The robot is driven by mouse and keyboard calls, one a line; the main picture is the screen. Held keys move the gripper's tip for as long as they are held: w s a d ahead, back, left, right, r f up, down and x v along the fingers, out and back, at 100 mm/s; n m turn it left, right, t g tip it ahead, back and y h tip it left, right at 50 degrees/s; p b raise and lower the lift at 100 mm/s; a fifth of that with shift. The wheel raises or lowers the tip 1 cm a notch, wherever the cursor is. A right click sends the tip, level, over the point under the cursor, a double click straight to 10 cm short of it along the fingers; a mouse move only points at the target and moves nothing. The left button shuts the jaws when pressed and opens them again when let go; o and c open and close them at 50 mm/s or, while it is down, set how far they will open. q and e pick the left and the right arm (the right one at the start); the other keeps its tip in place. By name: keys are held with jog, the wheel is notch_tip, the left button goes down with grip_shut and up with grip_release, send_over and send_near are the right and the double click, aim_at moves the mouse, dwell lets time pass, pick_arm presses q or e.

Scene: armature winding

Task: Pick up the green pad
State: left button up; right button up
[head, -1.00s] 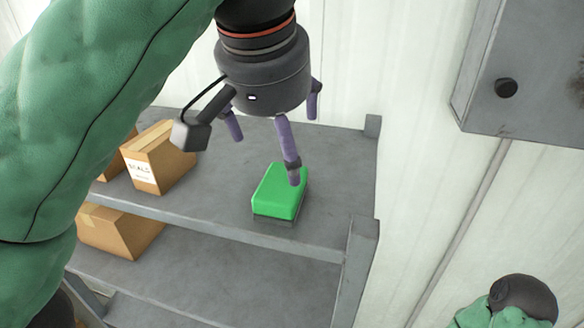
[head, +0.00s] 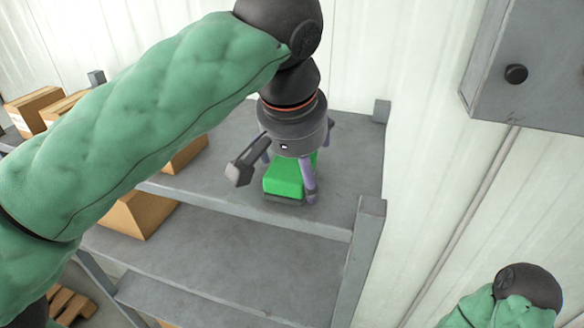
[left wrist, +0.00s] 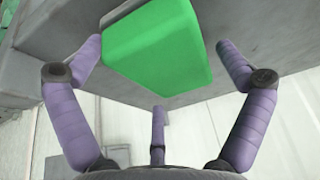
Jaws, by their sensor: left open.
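The green pad (head: 284,181) is a bright green block on a thin dark base, lying on the top shelf near its front edge. My left gripper (head: 290,182) is above and around it, its purple fingers reaching down on its sides and partly hiding it. In the left wrist view the pad (left wrist: 158,48) sits between the spread fingers of the gripper (left wrist: 158,85). The fingers are open, with one close to the pad's left side and a gap on the right. My right gripper is out of view; only part of my right arm shows at the bottom right.
The grey metal shelf (head: 225,205) has a raised corner post (head: 365,235) right of the pad. Cardboard boxes (head: 138,212) stand to the left, partly behind my left arm. A grey wall cabinet (head: 535,65) hangs at the upper right.

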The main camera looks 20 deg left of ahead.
pick_arm(q)
jog(key=shift+w+f, duration=0.1)
jog(key=shift+f, duration=0.05)
jog(key=shift+s, duration=0.25)
jog(key=shift+w+f, duration=0.1)
jog(key=shift+f, duration=0.05)
jog(key=shift+d, duration=0.1)
jog(key=c, duration=0.8)
